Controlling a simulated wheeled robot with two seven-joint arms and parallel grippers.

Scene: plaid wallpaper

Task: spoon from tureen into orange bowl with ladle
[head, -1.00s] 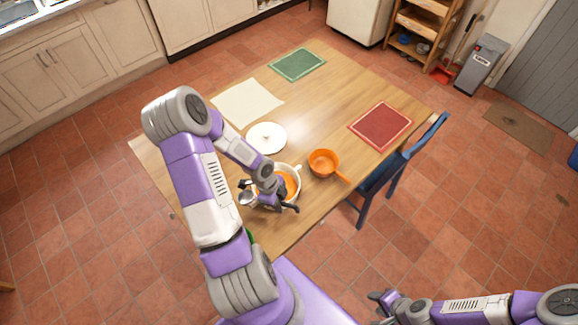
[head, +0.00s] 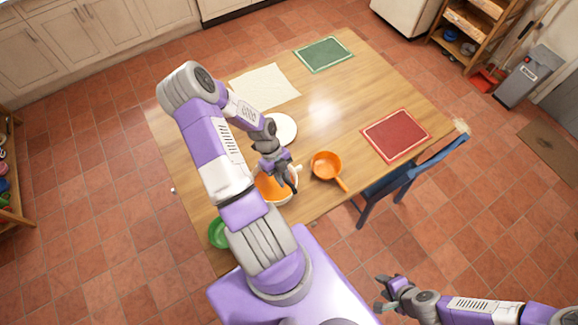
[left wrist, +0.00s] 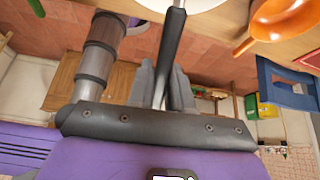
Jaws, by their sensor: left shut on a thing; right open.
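The tureen (head: 290,196) is a white pot with orange contents at the table's near edge, partly covered by my left arm and gripper. The orange bowl (head: 327,166), with a side handle, stands just right of it; it also shows in the left wrist view (left wrist: 285,22). My left gripper (head: 287,181) is above the tureen. It is shut on the ladle, whose dark handle (left wrist: 173,45) rises between the fingers in the left wrist view. The ladle's scoop is not clearly visible. My right gripper (head: 383,293) is open and empty, low over the floor off the table.
A white lid (head: 284,130) lies behind the tureen. A green bowl (head: 217,233) is at the near left corner. Cream (head: 266,87), green (head: 324,54) and red (head: 396,135) mats lie on the table. A blue chair (head: 410,178) stands at its right side.

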